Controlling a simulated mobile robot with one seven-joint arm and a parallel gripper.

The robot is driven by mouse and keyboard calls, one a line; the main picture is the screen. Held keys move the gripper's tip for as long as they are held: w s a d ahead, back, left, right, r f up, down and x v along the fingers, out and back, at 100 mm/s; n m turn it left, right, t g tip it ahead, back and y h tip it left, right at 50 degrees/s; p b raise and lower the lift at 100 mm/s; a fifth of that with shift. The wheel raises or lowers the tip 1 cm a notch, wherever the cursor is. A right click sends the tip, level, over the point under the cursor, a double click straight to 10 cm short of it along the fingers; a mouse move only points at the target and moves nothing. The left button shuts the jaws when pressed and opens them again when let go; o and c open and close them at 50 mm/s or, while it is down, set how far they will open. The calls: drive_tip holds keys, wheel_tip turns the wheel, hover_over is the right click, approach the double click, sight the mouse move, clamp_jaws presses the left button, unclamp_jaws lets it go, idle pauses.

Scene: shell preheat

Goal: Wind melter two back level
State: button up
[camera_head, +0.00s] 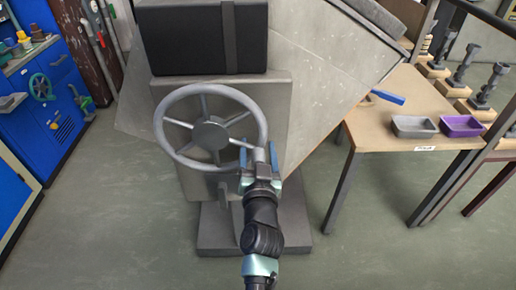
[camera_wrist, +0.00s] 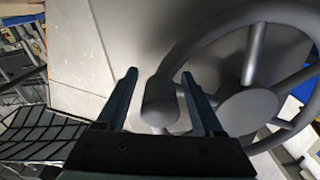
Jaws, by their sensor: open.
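A grey spoked handwheel (camera_head: 211,127) stands upright on the front of a large grey melter (camera_head: 315,75), whose body sits tilted. No number shows on it. The wheel fills the right of the wrist view (camera_wrist: 247,108). A rounded grey crank handle (camera_wrist: 160,101) sticks out from the wheel's rim, on its lower right side in the head view. My gripper (camera_head: 258,156) is at this handle. In the wrist view my gripper (camera_wrist: 160,77) is open, with one finger on each side of the handle. Whether either finger touches it I cannot tell.
A wooden table (camera_head: 388,135) stands at the right with a grey tray (camera_head: 414,127) and a purple tray (camera_head: 461,126). A blue cabinet (camera_head: 60,105) with a small green wheel (camera_head: 41,87) is at the left. The floor (camera_head: 110,220) in front is clear.

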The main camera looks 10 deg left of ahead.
clamp_jaws()
idle(0.4)
drive_tip(key=shift+d, duration=0.15)
idle(1.0)
